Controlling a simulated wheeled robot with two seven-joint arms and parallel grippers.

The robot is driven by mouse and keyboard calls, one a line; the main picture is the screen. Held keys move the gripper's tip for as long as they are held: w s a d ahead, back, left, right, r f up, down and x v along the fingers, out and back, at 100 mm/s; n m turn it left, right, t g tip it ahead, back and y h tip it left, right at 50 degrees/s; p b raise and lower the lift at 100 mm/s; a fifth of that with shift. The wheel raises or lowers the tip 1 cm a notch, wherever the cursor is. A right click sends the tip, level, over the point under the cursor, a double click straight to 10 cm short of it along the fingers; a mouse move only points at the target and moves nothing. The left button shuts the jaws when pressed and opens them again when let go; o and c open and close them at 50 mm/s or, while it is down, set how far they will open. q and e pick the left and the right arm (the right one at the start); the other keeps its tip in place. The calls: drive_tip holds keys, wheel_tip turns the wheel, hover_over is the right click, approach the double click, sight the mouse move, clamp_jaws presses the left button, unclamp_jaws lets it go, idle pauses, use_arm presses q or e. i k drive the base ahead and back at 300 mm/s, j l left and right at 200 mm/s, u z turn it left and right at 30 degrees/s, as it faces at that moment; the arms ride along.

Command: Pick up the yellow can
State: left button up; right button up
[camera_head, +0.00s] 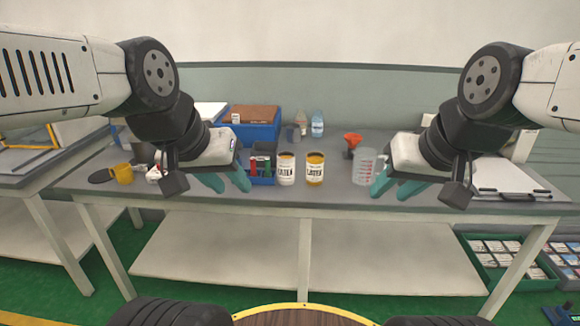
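The yellow can (315,169) stands upright on the grey workbench (310,199), near the middle, with a white label band. A similar white can (286,169) stands just to its left. My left gripper (235,189) is left of both cans, its teal fingers spread and nothing seen between them. My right gripper (389,195) is right of the yellow can, beyond a clear measuring jug, with its teal fingers also spread and empty. Neither gripper touches the yellow can.
The measuring jug (363,167) stands between the yellow can and my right gripper. A small bin (262,180) with coloured items is beside my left gripper. An orange funnel (352,141), bottles (317,126) and a blue crate (255,132) are behind. A yellow mug (123,174) is far left.

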sight(314, 162)
drive_tip(key=i+j+z, duration=0.2)
drive_tip(key=j, duration=0.15)
drive_tip(key=i+j+z, duration=0.25)
drive_tip(key=j+z, duration=0.2)
drive_tip(key=j, duration=0.3)
drive_tip(key=z, duration=1)
drive_tip(key=i+j, duration=0.05)
